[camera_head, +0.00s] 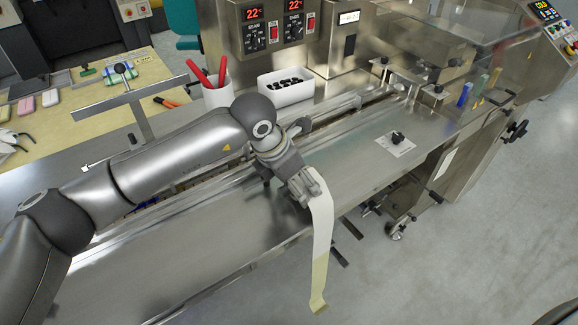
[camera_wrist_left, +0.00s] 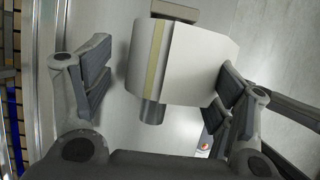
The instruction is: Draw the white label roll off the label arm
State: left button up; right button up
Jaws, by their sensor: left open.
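The white label roll (camera_wrist_left: 178,65) sits between the fingers of my left gripper (camera_wrist_left: 163,98) in the left wrist view, with a yellowish stripe along it. The right-hand finger is close to the roll; contact cannot be told. The left-hand finger stands clear of it. A grey metal spindle (camera_wrist_left: 152,112), seemingly part of the label arm, shows at the roll's lower end. In the head view my left gripper (camera_head: 306,188) is open at the machine's front edge and mostly hides the roll. A loose white-to-yellow label strip (camera_head: 322,240) hangs down from there. My right gripper is out of view.
The steel machine bed (camera_head: 235,235) runs behind and left of the gripper. A white bin (camera_head: 286,92) of black parts and a cup (camera_head: 217,95) with red-handled tools stand behind my arm. A black knob (camera_head: 397,137) lies to the right. Open floor is in front.

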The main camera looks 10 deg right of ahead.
aim_at(280, 192)
pick_arm(q)
jog(key=shift+x, duration=0.9)
jog(key=shift+c, duration=0.2)
jog(key=c, duration=1.1)
jog(key=shift+r, duration=0.2)
jog(key=shift+s+a+b, duration=0.15)
jog(key=shift+s+a, duration=0.15)
jog(key=shift+a, duration=0.45)
jog(key=shift+s+a+b, duration=0.2)
jog(key=shift+s+a, duration=0.1)
jog(key=shift+a, duration=0.45)
jog(key=shift+s+a+b, duration=0.15)
jog(key=shift+s+a, duration=0.1)
jog(key=shift+a, duration=0.45)
jog(key=shift+b, duration=0.4)
